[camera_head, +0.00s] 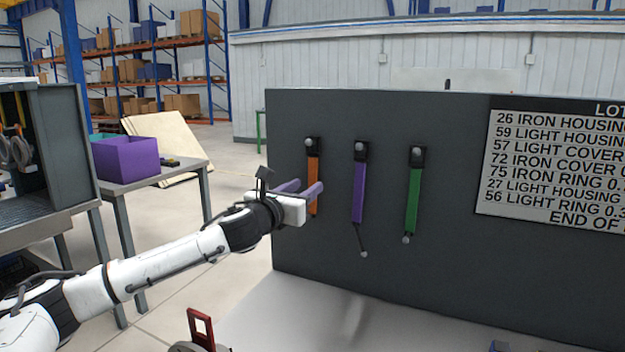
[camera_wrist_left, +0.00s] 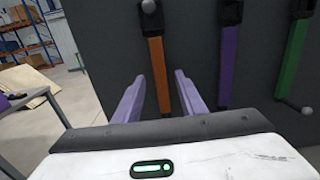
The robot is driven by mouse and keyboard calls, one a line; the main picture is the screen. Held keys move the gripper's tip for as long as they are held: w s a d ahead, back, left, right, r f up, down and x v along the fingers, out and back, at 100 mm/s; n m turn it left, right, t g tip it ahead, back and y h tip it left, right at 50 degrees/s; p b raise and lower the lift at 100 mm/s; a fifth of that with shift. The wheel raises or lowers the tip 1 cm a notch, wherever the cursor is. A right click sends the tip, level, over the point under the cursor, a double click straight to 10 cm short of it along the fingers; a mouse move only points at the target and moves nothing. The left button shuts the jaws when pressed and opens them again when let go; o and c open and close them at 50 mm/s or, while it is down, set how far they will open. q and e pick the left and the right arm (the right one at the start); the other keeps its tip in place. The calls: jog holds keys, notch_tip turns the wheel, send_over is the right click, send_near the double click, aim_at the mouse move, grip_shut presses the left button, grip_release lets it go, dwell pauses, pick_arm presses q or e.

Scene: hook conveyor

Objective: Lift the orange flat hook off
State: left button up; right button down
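The orange flat hook (camera_head: 313,180) hangs at the left of a dark panel, from a black top piece with a round grey knob. In the left wrist view the orange hook (camera_wrist_left: 160,75) shows between the two purple fingers of my left gripper (camera_wrist_left: 158,92). The fingers are open, one on each side, with gaps between them and the hook. A purple hook (camera_head: 358,190) and a green hook (camera_head: 413,200) hang to its right. My right gripper is in neither view.
The dark panel (camera_head: 460,265) carries a lettered sign (camera_head: 555,165) at its right. A table (camera_head: 155,184) with a purple bin (camera_head: 125,158) stands at the left. A red-framed object (camera_head: 201,327) is at the bottom.

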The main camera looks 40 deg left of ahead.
pick_arm(q)
jog(key=shift+x, duration=1.1)
grip_shut()
jog(key=shift+r, duration=0.1)
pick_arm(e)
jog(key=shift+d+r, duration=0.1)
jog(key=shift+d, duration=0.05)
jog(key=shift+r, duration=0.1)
